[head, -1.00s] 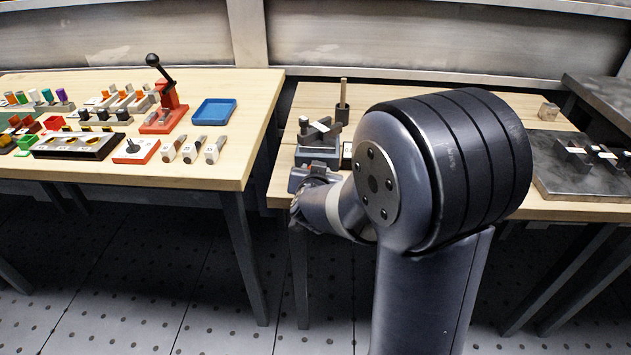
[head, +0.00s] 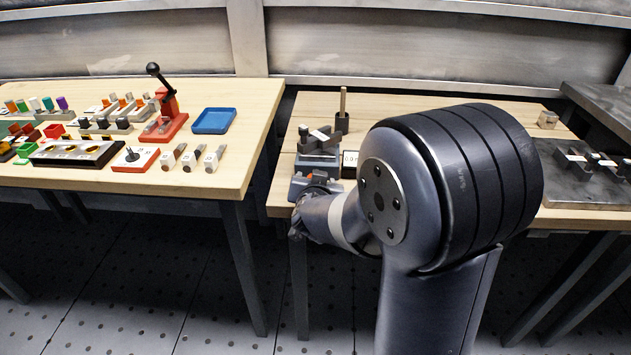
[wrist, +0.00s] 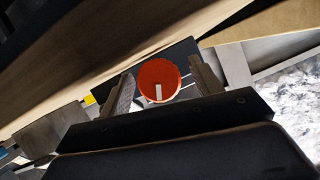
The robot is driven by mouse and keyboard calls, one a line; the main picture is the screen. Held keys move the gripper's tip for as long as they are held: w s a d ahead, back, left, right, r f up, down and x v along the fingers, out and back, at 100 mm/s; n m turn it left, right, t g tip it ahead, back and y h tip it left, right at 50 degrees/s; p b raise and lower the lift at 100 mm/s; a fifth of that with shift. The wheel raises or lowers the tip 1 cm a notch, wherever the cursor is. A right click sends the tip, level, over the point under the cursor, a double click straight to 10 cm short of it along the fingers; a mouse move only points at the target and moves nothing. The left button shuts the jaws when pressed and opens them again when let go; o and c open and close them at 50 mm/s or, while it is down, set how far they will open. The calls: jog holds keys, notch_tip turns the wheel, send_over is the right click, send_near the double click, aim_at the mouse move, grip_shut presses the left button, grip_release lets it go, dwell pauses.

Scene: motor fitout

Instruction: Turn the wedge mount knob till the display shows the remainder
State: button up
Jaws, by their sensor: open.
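The wedge mount (head: 318,160) is a dark grey block at the left front of the right-hand bench. Its round orange-red knob (wrist: 158,76) with a white mark shows in the wrist view. My gripper (wrist: 162,72) is open, with one finger on each side of the knob; I cannot tell whether either touches it. In the head view my gripper (head: 318,186) is at the mount's front, and hides most of the knob there. A small display (head: 349,159) with a pale readout stands right of the mount, partly hidden by my arm; its digits are too small to read.
A dark holder with an upright rod (head: 342,120) stands behind the mount. A dark plate with blocks (head: 575,190) lies at the right of the bench. The left bench holds a red lever press (head: 168,115), a blue tray (head: 213,121) and several small parts. A gap separates the benches.

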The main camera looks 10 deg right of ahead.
jog(key=p+v, duration=0.3)
jog(key=v, duration=0.7)
jog(key=shift+s, duration=0.3)
jog(key=shift+a, duration=0.15)
